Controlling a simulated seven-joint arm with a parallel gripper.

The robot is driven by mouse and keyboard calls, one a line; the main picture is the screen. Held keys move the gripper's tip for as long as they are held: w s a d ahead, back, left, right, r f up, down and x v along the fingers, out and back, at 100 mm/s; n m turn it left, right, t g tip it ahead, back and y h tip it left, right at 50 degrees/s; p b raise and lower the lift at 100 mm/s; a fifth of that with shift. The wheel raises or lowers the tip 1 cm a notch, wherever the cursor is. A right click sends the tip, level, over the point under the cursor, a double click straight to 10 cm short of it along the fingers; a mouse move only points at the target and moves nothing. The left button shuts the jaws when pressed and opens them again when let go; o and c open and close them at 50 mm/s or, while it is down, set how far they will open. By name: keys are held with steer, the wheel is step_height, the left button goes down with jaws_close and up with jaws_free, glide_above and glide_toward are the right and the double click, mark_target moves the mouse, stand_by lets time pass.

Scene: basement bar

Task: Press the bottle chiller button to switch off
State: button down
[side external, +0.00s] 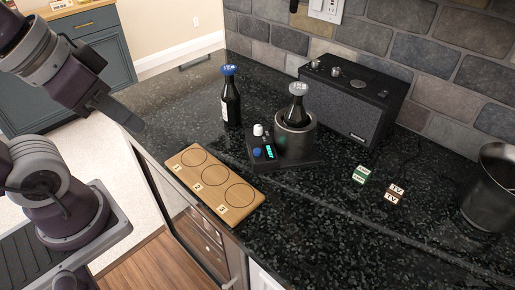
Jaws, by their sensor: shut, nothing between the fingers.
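The bottle chiller (314,137) stands on the dark counter, a round dark cup on a black base. A dark bottle with a grey cap (297,104) sits upright in its cup. The control panel (262,152) on the base's left side has a white knob (258,130), a blue button (257,152) and a lit cyan display (269,151). My gripper (138,126) is shut and empty over the counter's left edge, well left of the chiller and apart from everything.
A dark bottle with a blue cap (231,100) stands left of the chiller. A wooden board with several circles (233,214) lies in front. A black speaker (353,99) is behind; small green (361,174) and brown (395,194) blocks and a metal pot (492,190) are right.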

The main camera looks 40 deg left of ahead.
stand_by(0.3)
steer(key=w+a+f+m+y, duration=0.1)
steer(key=w+a+m+y, duration=0.4)
steer(key=m, duration=0.6)
steer(key=m+t+h, duration=0.4)
steer(key=m, duration=2.9)
glide_above(257, 151)
steer(key=f, duration=0.5)
steer(key=shift+s+f, duration=0.25)
steer(key=shift+s, duration=0.1)
steer(key=shift+f, duration=4.4)
steer(key=shift+a+f, duration=0.1)
steer(key=shift+f, duration=0.05)
steer(key=shift+f, duration=0.25)
